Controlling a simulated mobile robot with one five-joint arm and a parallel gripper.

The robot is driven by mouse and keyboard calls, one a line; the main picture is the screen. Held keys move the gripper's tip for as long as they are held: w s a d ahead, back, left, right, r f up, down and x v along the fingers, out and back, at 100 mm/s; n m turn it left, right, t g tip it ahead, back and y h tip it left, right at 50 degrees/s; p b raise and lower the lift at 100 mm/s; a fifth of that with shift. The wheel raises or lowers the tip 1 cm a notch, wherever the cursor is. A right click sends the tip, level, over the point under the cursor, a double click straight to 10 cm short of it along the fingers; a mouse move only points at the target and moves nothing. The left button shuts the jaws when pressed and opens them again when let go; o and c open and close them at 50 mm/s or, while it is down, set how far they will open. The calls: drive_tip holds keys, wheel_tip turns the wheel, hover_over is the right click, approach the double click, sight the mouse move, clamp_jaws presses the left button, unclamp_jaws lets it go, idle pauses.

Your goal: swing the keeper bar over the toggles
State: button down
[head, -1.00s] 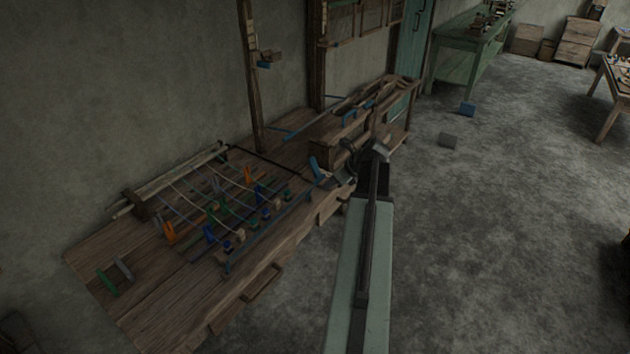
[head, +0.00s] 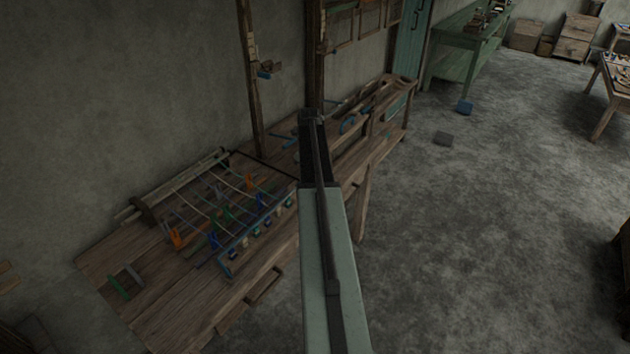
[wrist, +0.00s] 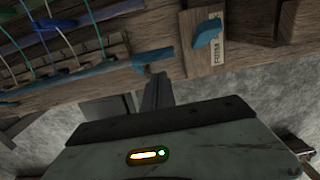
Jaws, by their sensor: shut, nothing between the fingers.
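The keeper bar, a long blue-teal bar (wrist: 90,73), runs across the wrist view and ends in a teal piece just beyond my gripper (wrist: 156,84). My gripper is shut and empty, its tips close to that end; contact cannot be told. Whether the bar lies over every toggle cannot be told.
A wooden block with a label and a blue piece (wrist: 207,33) stands right of the bar's end. The loom bench (head: 165,310) has upright posts (head: 252,100) behind it. A green piece (head: 118,286) lies at its left end. Floor (head: 470,250) to the right is open.

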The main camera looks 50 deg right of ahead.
drive_tip(key=shift+w+a+f, duration=0.1)
drive_tip(key=shift+w+f, duration=0.05)
drive_tip(key=shift+w, duration=0.45)
drive_tip(key=shift+w+a+f, duration=0.1)
drive_tip(key=shift+w, duration=0.5)
drive_tip(key=shift+w+b, duration=0.1)
drive_tip(key=shift+b, duration=0.2)
drive_tip(key=shift+r, duration=0.1)
wheel_tip(320, 180, up, 12)
drive_tip(key=p, duration=1.2)
drive_tip(key=shift+f, duration=0.25)
